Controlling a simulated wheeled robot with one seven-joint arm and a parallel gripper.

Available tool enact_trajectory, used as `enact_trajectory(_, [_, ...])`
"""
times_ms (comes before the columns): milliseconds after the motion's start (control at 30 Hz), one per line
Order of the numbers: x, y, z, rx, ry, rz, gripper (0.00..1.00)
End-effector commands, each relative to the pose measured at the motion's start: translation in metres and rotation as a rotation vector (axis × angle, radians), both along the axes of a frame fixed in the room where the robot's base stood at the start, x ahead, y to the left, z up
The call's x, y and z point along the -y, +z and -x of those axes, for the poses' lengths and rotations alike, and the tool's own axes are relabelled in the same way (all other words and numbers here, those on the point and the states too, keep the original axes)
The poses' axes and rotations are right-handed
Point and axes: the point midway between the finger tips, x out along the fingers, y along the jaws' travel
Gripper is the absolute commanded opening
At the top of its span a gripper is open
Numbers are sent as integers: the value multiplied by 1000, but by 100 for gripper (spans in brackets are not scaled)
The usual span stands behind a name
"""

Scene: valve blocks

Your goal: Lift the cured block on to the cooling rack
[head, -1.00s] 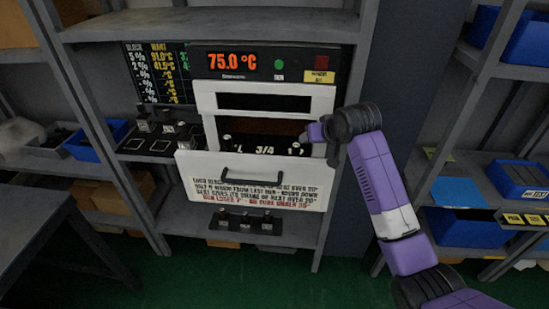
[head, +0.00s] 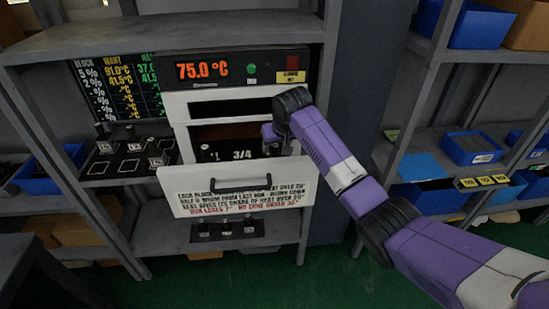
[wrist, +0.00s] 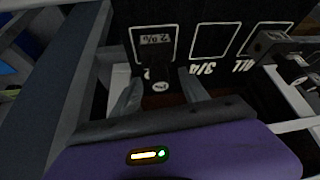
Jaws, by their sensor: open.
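The oven (head: 238,105) reads 75.0 °C, and its white front (head: 238,195) is lowered, showing a dark inside with marked places. A dark block (wrist: 158,42) with a small label and a round metal knob stands at one marked place in the wrist view. My gripper (wrist: 162,93) is open, its two fingers either side of the knob, with no clear grip. In the head view my gripper (head: 268,138) reaches into the right of the opening. Which rack is the cooling rack is not certain.
A black slotted board (head: 130,166) with several blocks stands left of the oven. A low black rack (head: 225,240) holding blocks is on the shelf below. A chart (head: 118,90) hangs behind. Blue bins (head: 470,148) fill the right shelving, and green floor is clear in front.

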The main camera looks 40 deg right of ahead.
Motion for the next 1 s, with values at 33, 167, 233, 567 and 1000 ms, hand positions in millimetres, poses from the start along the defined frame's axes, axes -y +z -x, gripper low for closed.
enact_trajectory(33, [2,-5,-3,-2,0,0,52])
enact_trajectory(167, [3,-15,-8,-1,0,0,52])
enact_trajectory(233, [4,-17,-9,0,0,0,52])
enact_trajectory(567, [3,-17,-9,1,0,0,26])
enact_trajectory(1000, [4,-16,-9,2,0,1,0])
